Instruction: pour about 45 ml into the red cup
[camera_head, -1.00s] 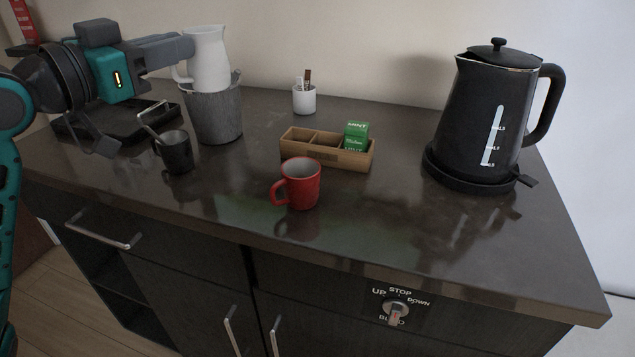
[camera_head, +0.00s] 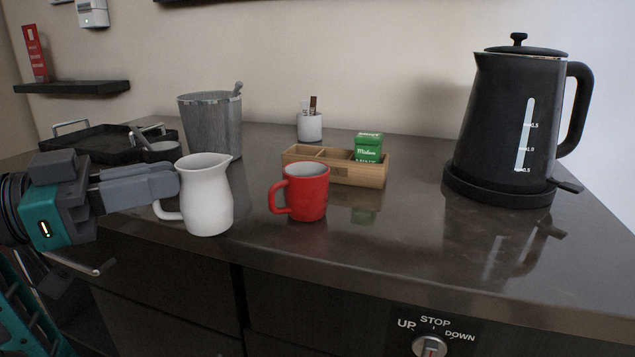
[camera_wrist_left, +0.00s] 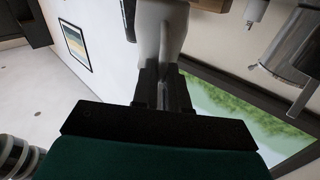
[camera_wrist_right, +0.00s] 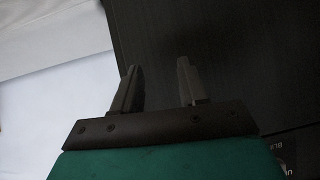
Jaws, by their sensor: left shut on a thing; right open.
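The red cup (camera_head: 307,192) stands upright on the dark counter, its handle toward the left. The white pitcher (camera_head: 207,199) is upright just left of the cup, with its spout toward the cup and a gap between them. My left gripper (camera_head: 172,187) is shut on the pitcher at its handle side. The left wrist view shows the fingers (camera_wrist_left: 163,88) against the white pitcher (camera_wrist_left: 160,28). I cannot tell whether the pitcher's base touches the counter. What is inside the pitcher and cup is hidden. My right gripper (camera_wrist_right: 158,85) is open and empty, facing a dark panel.
A wooden box (camera_head: 342,171) with a green tea packet (camera_head: 368,147) stands behind the cup. A black kettle (camera_head: 511,125) stands at the right. The counter right of the cup is clear.

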